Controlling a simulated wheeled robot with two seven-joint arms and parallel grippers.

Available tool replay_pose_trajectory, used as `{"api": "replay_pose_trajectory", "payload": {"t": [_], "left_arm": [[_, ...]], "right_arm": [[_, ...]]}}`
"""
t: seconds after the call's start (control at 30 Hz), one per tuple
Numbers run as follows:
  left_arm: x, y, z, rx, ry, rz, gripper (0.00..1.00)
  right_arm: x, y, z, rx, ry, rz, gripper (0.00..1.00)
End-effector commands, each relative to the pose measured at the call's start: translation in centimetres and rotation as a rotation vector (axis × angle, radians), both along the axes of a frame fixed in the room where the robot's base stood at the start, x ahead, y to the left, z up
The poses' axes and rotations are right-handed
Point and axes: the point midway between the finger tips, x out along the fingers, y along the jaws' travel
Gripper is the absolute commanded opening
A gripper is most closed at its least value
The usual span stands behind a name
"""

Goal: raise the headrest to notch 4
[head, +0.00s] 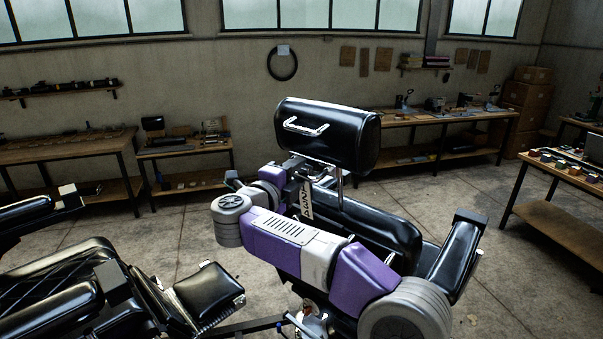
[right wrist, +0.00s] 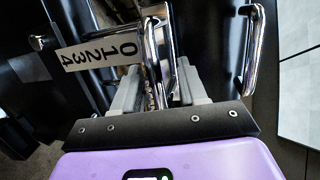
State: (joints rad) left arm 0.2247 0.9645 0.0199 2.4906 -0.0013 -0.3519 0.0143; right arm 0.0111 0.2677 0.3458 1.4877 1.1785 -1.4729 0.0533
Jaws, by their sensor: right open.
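The headrest (head: 330,135) is a black padded cushion with a chrome handle (head: 305,127) on its face. It stands above the chair back (head: 375,232) on a chrome post (head: 340,190). The white notch scale (head: 306,200) hangs below the cushion; in the right wrist view the scale (right wrist: 97,52) reads 0 to 4. Which notch is set I cannot tell. My right gripper (head: 292,168) is just under the headrest. In the right wrist view its fingers (right wrist: 158,88) are open, with chrome bars (right wrist: 153,60) between them; contact is unclear. My left gripper is out of view.
Benches with tools stand along the back wall (head: 440,118) and at the right (head: 560,170). In the right wrist view a chrome handle (right wrist: 254,50) is right of the fingers and a knob (right wrist: 40,42) is left.

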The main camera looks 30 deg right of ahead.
Motion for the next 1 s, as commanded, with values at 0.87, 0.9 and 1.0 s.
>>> {"api": "replay_pose_trajectory", "payload": {"t": [0.87,0.9,1.0], "left_arm": [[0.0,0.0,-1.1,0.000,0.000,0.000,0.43],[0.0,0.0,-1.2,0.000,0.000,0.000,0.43],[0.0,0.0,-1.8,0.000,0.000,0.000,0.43]], "right_arm": [[-2.0,4.0,0.1,-0.002,-0.001,0.001,0.42],[-1.8,4.0,-0.1,-0.008,0.005,0.005,0.42],[-0.3,4.4,-2.2,-0.054,0.043,0.045,0.42]]}}
